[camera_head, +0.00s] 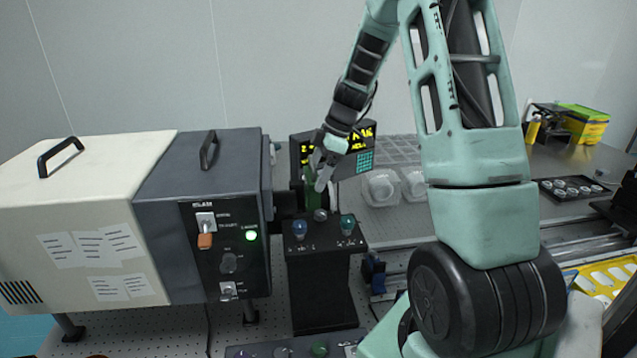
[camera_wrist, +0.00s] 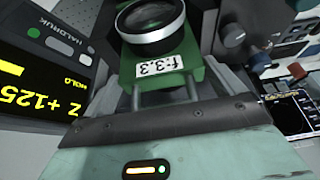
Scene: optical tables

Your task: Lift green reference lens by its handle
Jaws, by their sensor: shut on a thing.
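The green reference lens (camera_wrist: 165,62) is near and large in the wrist view. It has a green mount, a round dark lens with a silver ring, and a white label reading "f:3.3". Two thin rods run from the mount toward my gripper. In the head view, a green part of it (camera_head: 313,199) shows just below my gripper (camera_head: 322,177), beside the dark grey instrument box. My gripper is shut on the lens. The exact contact at the handle is mostly hidden in both views. I cannot tell whether the lens is clear of its support.
A black stand (camera_head: 322,285) with small coloured bulb-like pieces is just in front. The dark grey box (camera_head: 160,190) with a lit green lamp is close on the left. A display with yellow text (camera_head: 366,135) stands behind. Clear domed parts (camera_head: 380,187) sit to the right.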

